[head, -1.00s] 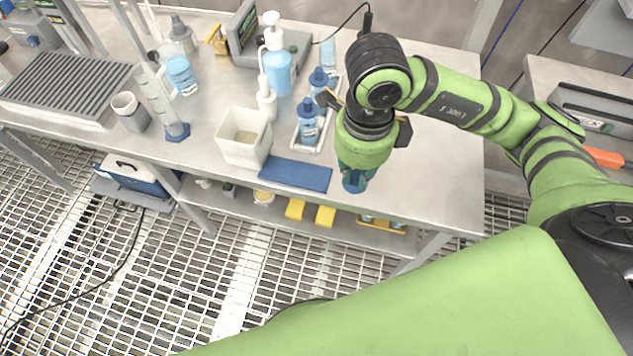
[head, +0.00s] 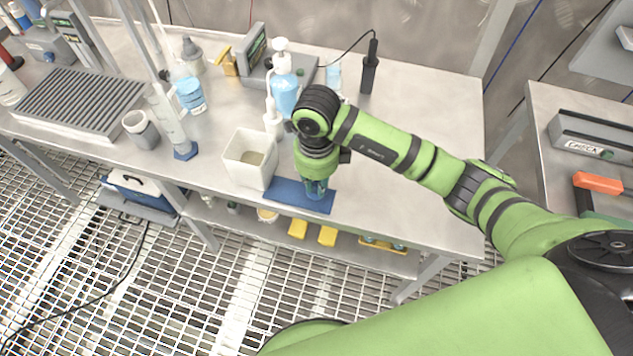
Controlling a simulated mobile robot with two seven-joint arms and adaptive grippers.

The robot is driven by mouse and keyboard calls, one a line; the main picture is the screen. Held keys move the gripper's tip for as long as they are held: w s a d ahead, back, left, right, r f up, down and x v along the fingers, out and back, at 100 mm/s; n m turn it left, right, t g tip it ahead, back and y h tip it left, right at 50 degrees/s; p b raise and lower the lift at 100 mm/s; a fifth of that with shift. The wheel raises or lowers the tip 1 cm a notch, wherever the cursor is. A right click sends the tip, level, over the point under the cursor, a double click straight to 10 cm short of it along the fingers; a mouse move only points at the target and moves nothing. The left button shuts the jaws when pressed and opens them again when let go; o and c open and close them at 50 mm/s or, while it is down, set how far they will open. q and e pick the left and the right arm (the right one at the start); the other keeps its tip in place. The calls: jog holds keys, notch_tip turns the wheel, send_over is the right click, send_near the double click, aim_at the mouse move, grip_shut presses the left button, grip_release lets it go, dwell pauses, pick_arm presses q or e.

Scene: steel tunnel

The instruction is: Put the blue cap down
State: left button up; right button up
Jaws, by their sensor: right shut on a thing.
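My right gripper (head: 317,184) points down over the right part of the flat blue mat (head: 284,192) near the table's front edge. It is shut on the blue cap (head: 316,190), which is small and mostly hidden by the fingers. The cap is at or just above the mat; I cannot tell whether it touches. My left gripper is not in view.
A white square container (head: 249,160) stands just left of my right gripper. A pump bottle (head: 284,90) and a graduated cylinder (head: 172,125) stand farther back and left. The metal table (head: 420,150) is clear to the right.

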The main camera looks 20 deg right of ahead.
jog(key=shift+f, duration=0.7)
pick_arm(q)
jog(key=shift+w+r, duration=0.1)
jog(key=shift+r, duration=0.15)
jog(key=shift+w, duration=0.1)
pick_arm(e)
jog(key=shift+f, duration=0.1)
jog(key=shift+f, duration=0.15)
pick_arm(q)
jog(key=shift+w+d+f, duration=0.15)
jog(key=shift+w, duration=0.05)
pick_arm(e)
jog(key=o, duration=0.8)
jog(key=shift+o, duration=0.2)
